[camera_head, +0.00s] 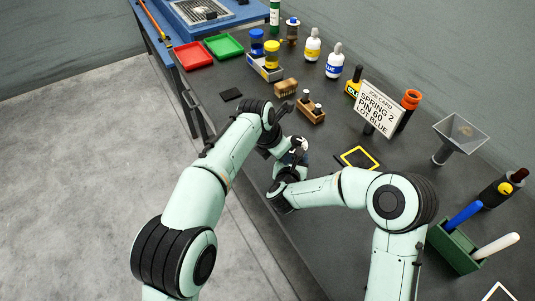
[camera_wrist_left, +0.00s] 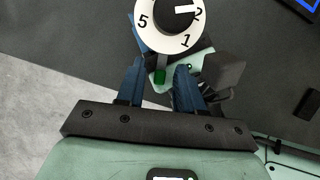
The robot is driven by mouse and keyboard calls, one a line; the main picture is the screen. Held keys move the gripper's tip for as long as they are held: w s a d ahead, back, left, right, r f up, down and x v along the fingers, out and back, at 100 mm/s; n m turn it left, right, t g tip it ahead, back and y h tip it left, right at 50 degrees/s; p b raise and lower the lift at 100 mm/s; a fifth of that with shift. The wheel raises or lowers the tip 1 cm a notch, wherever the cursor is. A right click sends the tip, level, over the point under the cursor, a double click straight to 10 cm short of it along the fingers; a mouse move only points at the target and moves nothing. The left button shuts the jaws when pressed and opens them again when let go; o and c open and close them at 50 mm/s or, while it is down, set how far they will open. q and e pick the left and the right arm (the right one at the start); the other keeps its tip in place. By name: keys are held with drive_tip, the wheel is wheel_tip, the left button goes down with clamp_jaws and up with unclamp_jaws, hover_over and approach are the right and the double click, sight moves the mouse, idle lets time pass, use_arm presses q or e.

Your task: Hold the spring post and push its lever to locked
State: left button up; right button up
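The spring post shows its white numbered dial (camera_wrist_left: 166,25) at the top of the left wrist view. Its black knob has a white pointer at the 2. In the head view the dial (camera_head: 299,144) is small and partly covered by my arms. I cannot tell whether that is the lever. My right gripper (camera_head: 289,176) is beside the post at the bench's front edge; its fingers are hidden. The post's lower part is hidden.
A job card (camera_head: 378,107) reads SPRING 2, PIN 60, LOT BLUE. A yellow-edged black pad (camera_head: 360,158) lies right of the post. A green holder (camera_head: 453,247) is at the right.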

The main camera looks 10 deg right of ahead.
use_arm(q)
drive_tip(key=a+r+m+g, duration=0.1)
drive_tip(key=a+r+m, duration=0.3)
drive_tip(key=r, duration=0.7)
drive_tip(key=a+f+m+g+h, duration=0.2)
drive_tip(key=a+f+g+h, duration=0.25)
drive_tip(key=f+h, duration=0.6)
drive_tip(key=a+f+n+t+h, duration=0.1)
drive_tip(key=a+f+t+h, duration=0.1)
drive_tip(key=a+t, duration=0.3)
drive_tip(key=shift+a+f+n+t+h, duration=0.35)
drive_tip(key=shift+a+h, duration=0.3)
drive_tip(key=shift+a, duration=0.15)
drive_tip(key=shift+w, duration=0.1)
clamp_jaws()
idle(1.1)
